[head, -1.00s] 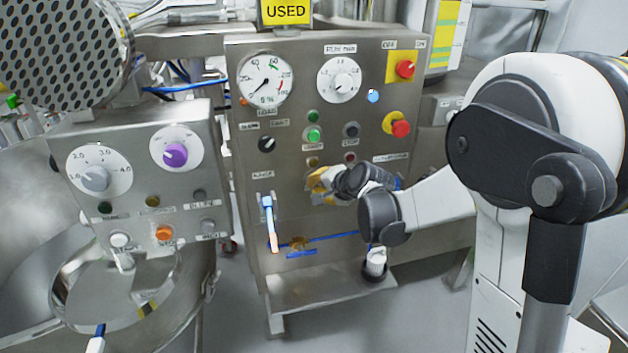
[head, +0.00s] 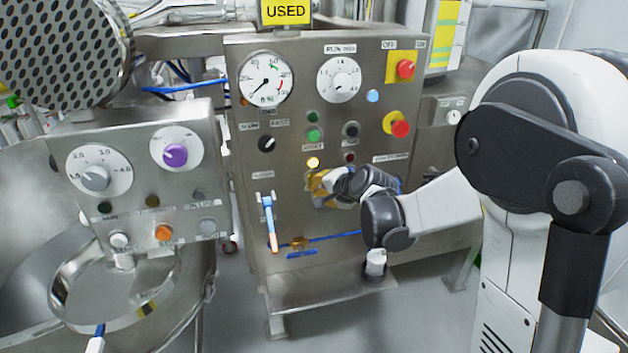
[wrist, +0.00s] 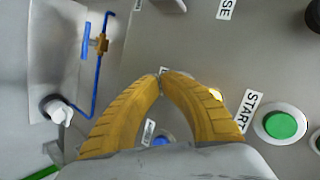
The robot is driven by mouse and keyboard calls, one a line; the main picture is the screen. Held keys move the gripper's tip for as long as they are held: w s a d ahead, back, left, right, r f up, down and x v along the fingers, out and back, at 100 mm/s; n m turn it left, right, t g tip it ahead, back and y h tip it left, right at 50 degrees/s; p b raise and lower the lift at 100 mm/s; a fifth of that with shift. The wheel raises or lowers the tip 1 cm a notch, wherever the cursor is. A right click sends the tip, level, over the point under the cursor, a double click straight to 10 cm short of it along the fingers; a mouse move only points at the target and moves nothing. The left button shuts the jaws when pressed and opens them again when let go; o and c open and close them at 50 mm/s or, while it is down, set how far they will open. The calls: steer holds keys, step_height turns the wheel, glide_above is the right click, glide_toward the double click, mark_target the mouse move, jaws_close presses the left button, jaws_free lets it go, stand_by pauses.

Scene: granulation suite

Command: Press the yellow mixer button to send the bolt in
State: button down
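The yellow button (head: 313,162) on the steel control panel (head: 330,225) glows bright. In the wrist view its lit edge (wrist: 216,94) shows beside the right finger, which covers part of it. My gripper (head: 318,186) is just below the button in the head view, close to the panel face. The wrist view shows its yellow fingers (wrist: 162,76) shut, tips together with nothing visible between them. The tips are off to the left of the glowing button there. I cannot tell whether they touch the panel. No bolt can be made out.
A green START button (wrist: 280,125) is near the right finger. Red knobs (head: 400,128) sit at the panel's upper right. A blue-handled valve (head: 268,215) and blue tubing are at lower left. A second control box (head: 130,190) stands left, and a steel shelf (head: 320,300) juts out below.

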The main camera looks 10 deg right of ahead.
steer(key=shift+s, duration=0.2)
steer(key=s, duration=0.4)
steer(key=shift+s, duration=0.35)
stand_by(2.0)
steer(key=s+r+n+g+h, duration=0.1)
steer(key=s+n, duration=0.4)
steer(key=s, duration=0.9)
steer(key=s+r+n+g+h, duration=0.2)
steer(key=s+n, duration=0.4)
steer(key=s, duration=0.7)
steer(key=shift+s+r+g, duration=0.4)
steer(key=shift+r, duration=0.1)
